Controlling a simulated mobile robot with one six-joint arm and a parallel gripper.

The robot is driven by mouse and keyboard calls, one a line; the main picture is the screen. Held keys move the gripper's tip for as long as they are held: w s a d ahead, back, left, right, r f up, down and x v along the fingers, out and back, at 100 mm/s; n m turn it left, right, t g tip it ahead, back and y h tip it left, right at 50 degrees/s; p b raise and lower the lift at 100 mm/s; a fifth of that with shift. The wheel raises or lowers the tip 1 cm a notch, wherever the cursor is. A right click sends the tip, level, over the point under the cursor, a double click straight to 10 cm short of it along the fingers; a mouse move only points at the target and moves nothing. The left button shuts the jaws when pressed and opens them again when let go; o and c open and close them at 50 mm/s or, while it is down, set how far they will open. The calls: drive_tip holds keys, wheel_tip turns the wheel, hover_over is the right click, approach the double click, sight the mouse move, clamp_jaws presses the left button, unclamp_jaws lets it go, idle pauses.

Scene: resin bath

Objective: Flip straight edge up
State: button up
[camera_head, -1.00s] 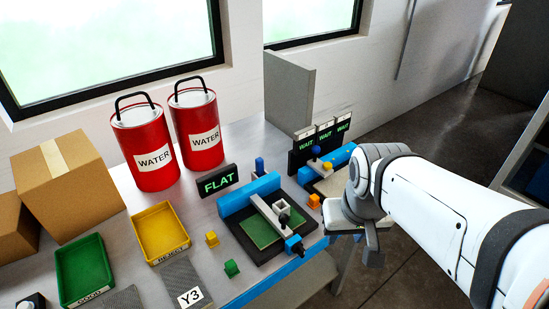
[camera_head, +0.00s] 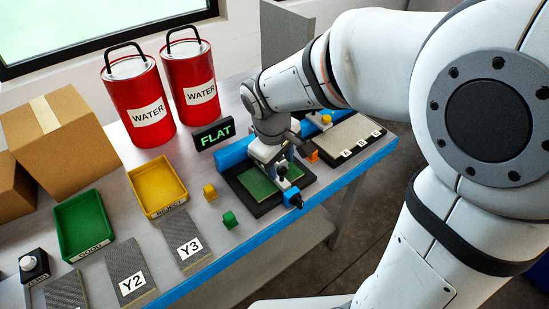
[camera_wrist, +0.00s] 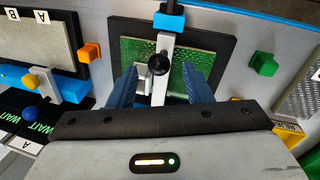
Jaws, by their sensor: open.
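The straight edge (camera_wrist: 166,44) is a pale bar with a black knob (camera_wrist: 158,64), lying across a green plate (camera_wrist: 118,50) on a black base (camera_wrist: 226,52). In the head view, my arm partly covers the bar, and its blue end block (camera_head: 293,197) shows at the front. My gripper (camera_wrist: 158,82) is open, with one blue finger on each side of the bar near the knob. It also shows over the plate in the head view (camera_head: 275,163). Whether the fingers touch anything cannot be told. A display (camera_head: 214,134) beside the base reads FLAT.
A yellow block (camera_head: 209,191) and a green block (camera_head: 230,219) stand left of the base. Yellow (camera_head: 158,184) and green (camera_head: 84,226) trays lie farther left. Two red WATER cans (camera_head: 138,105) stand behind. A second fixture (camera_head: 347,140) with a grey plate is at right.

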sight(281, 169)
drive_tip(key=f, duration=0.4)
drive_tip(key=shift+w+d, duration=0.3)
drive_tip(key=shift+c, duration=0.6)
clamp_jaws()
